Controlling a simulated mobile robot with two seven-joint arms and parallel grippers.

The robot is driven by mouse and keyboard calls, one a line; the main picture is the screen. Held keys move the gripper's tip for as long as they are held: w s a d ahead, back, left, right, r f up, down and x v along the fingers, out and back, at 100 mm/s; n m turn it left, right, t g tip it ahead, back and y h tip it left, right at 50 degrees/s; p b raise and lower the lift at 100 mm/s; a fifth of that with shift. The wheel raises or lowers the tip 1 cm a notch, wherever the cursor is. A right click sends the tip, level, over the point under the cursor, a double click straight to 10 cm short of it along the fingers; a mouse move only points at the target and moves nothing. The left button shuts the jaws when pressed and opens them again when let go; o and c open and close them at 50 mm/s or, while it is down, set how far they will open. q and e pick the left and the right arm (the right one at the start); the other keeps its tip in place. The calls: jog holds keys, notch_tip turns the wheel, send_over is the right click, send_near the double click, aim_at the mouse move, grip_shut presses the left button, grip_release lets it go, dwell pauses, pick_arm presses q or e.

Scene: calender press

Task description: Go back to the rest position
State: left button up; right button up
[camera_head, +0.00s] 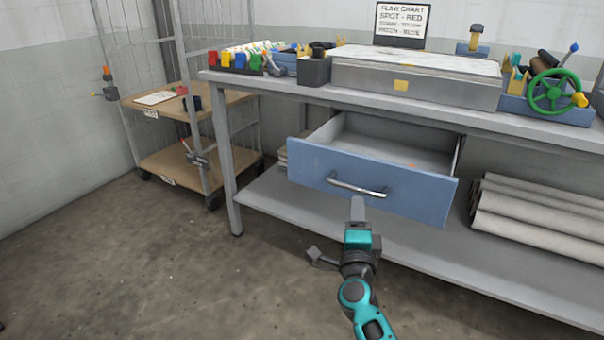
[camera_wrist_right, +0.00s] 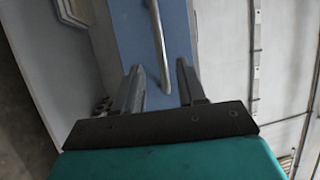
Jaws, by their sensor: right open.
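The blue-fronted drawer (camera_head: 330,176) under the bench top stands pulled out, and its visible inside looks mostly empty. Its curved metal handle (camera_head: 358,190) also shows in the right wrist view (camera_wrist_right: 160,45). My right gripper (camera_head: 357,204) is just in front of the drawer's lower front, near the handle. In the right wrist view its two fingers (camera_wrist_right: 157,68) are spread, with the handle's end showing between them. I cannot tell whether they touch it. My left gripper is out of view.
The metal bench (camera_head: 222,83) carries a grey slab box (camera_head: 415,82), bins and a green handwheel (camera_head: 555,92). Rolled sheets (camera_head: 540,215) lie on its lower shelf at right. A wire-sided trolley (camera_head: 160,107) stands at left. The floor (camera_head: 120,260) at front left is clear.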

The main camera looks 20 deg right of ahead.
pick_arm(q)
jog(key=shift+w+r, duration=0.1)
pick_arm(e)
jog(key=shift+a, duration=0.15)
jog(key=s+a+f+n+g+y, duration=0.3)
jog(key=s+a+f+n+y, duration=0.4)
jog(key=s+n, duration=0.4)
jog(key=s+a+f+n+g+y, duration=0.5)
jog(key=s+a+n, duration=0.4)
jog(key=n, duration=0.4)
pick_arm(q)
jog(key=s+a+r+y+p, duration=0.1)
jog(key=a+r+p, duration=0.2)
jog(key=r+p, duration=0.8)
jog(key=p, duration=0.4)
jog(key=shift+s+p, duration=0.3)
pick_arm(e)
jog(key=s+d+r, duration=0.1)
jog(key=r, duration=0.3)
jog(key=s+d+r+n+h, duration=0.1)
jog(key=s+d+r, duration=0.1)
jog(key=r, duration=0.3)
jog(key=shift+s+d+r+t, duration=0.2)
jog(key=shift+s+d+t, duration=0.1)
jog(key=shift+t, duration=0.1)
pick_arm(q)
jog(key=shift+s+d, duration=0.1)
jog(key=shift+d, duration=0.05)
